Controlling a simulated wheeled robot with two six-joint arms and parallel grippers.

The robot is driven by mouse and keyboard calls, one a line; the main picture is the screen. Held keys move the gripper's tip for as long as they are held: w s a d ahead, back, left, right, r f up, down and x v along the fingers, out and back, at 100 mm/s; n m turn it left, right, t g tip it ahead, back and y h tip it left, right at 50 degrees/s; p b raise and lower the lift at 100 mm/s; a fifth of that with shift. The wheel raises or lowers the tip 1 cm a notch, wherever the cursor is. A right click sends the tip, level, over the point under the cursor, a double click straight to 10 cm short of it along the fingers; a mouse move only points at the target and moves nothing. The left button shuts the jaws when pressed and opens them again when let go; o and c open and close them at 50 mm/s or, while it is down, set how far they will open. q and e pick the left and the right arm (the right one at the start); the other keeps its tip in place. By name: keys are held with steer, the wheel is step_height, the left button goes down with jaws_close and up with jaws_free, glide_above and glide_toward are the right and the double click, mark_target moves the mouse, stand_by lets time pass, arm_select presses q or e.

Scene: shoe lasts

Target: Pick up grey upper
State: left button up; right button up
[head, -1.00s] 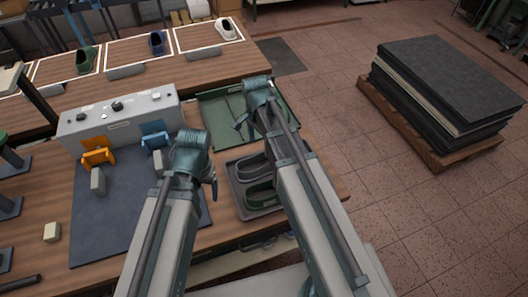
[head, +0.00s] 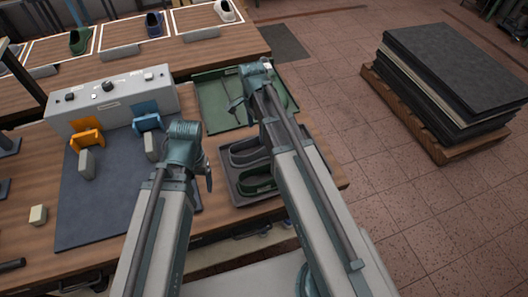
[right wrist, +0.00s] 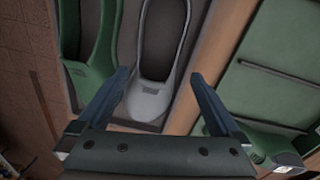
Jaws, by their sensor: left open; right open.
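The grey upper (head: 246,152) lies in a dark grey tray (head: 226,172) on the wooden bench, beside a green upper (head: 258,184). In the head view my right arm partly covers the tray and the uppers. In the right wrist view the grey upper (right wrist: 158,95) shows between the fingers of my open right gripper (right wrist: 158,77), its rounded end toward the gripper. The fingers look empty; contact cannot be told. The green upper (right wrist: 93,55) is left of it there. My left gripper (head: 207,172) is open and empty, over the bench left of the tray.
A green tray (head: 212,108) lies just behind the dark tray. A grey control box (head: 110,100) and orange (head: 86,138) and blue holders stand left, by a dark mat (head: 100,200). Several shoes sit on the back bench. A stacked pallet (head: 450,85) stands right on the floor.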

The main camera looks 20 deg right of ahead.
mark_target(257, 145)
arm_select(q)
steer(key=shift+f+b, duration=3.6)
steer(key=shift+f, duration=0.55)
arm_select(e)
steer(key=shift+s+f, duration=0.2)
steer(key=shift+f, duration=1.9)
steer(key=shift+s+f, duration=0.15)
steer(key=shift+f, duration=1.9)
arm_select(q)
steer(key=shift+r, duration=0.1)
arm_select(e)
steer(key=shift+r, duration=0.1)
steer(key=shift+c, duration=0.2)
steer(key=c, duration=1)
steer(key=shift+c, duration=0.2)
arm_select(q)
steer(key=shift+r, duration=0.1)
arm_select(e)
steer(key=shift+r, duration=0.1)
step_height(257, 145, up, 10)
steer(key=p, duration=1)
arm_select(q)
step_height(257, 145, up, 10)
